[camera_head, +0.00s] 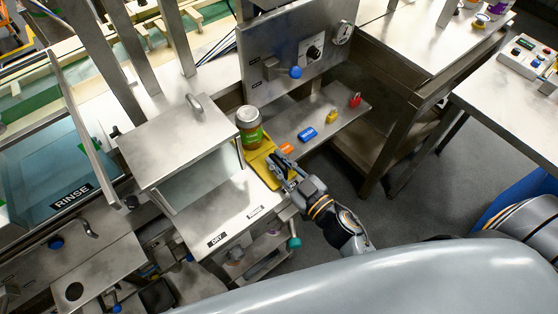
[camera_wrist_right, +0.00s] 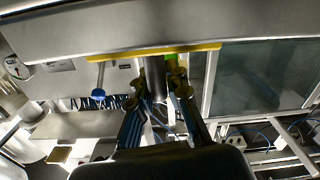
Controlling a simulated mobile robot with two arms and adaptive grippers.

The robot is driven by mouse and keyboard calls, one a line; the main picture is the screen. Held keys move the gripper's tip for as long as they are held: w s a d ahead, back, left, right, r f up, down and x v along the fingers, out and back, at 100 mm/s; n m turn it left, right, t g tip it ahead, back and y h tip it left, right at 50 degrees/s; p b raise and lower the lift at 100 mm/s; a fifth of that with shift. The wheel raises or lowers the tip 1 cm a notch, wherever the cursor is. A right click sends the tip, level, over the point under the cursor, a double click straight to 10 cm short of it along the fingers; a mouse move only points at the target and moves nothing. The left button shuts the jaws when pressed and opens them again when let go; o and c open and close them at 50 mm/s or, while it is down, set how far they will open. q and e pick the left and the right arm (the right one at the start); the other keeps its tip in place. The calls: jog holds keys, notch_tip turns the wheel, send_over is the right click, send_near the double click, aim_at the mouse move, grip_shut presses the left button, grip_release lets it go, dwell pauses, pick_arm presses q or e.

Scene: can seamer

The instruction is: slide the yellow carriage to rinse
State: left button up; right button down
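The yellow carriage (camera_head: 254,160) is a flat plate with a lidded brown can with a green label (camera_head: 250,128) upright on it. It sits at the right edge of the steel bench, beside the boxy hood. The rinse place, marked by a RINSE label (camera_head: 72,195), is far to the left. My right gripper (camera_head: 281,168) is at the carriage's near right end. In the wrist view the carriage (camera_wrist_right: 110,55) is a thin yellow strip, and the fingers (camera_wrist_right: 156,90) stand apart with a grey post between or behind them. Contact is unclear. My left gripper is out of view.
A steel hood (camera_head: 180,140) stands between carriage and rinse window. A DRY label (camera_head: 217,239) is on the bench front. Orange, blue, yellow and red small items (camera_head: 307,134) lie on the shelf at right. A control panel (camera_head: 300,50) with a blue-knobbed lever stands behind.

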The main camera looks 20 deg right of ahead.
jog(key=s+a, duration=0.1)
jog(key=a, duration=0.2)
jog(key=s+a, duration=0.1)
jog(key=a, duration=0.3)
jog(key=s+a, duration=0.1)
jog(key=a, duration=0.2)
jog(key=shift+s+a, duration=0.2)
jog(key=shift+s, duration=0.2)
jog(key=c, duration=1.3)
grip_release()
jog(key=shift+c, duration=0.2)
jog(key=shift+d, duration=0.1)
jog(key=v, duration=1.2)
